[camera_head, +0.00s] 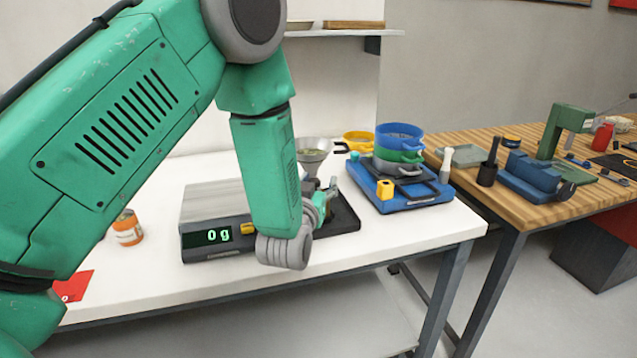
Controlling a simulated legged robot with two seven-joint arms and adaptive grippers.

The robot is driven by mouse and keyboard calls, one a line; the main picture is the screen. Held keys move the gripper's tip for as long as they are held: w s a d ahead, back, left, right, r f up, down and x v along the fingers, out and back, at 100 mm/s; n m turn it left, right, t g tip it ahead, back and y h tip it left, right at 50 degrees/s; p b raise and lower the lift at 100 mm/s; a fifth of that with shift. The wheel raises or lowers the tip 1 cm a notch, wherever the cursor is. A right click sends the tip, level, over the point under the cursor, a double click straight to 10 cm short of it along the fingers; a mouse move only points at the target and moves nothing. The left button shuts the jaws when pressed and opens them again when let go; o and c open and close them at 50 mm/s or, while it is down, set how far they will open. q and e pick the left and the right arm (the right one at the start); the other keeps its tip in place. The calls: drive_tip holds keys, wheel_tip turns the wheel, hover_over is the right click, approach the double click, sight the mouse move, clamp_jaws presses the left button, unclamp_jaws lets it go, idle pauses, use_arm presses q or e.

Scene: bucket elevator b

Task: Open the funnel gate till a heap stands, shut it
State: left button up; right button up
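A grey metal funnel (313,146) stands behind my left forearm, its wide mouth up and some dull material showing inside. Its lower part and any gate are hidden by my arm. My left gripper (333,188) is small in view just below and right of the funnel, mostly hidden behind my wrist. Whether its fingers are open or shut does not show. A black base plate (347,217) lies under that spot; I see no heap on its visible part. My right gripper is not in view.
A scale (190,218) reading 0 g stands left of my wrist. An orange-labelled jar (127,229) is farther left. Stacked sieves (398,138) stand on a blue device (415,192) at right. A wooden bench (500,207) holds a blue vise (530,177). The white table's front right is clear.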

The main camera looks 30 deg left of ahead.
use_arm(q)
drive_tip(key=shift+s+f, duration=0.1)
drive_tip(key=shift+s, duration=0.05)
drive_tip(key=v, duration=1.1)
drive_tip(key=shift+s+d, duration=0.15)
drive_tip(key=shift+s, duration=0.15)
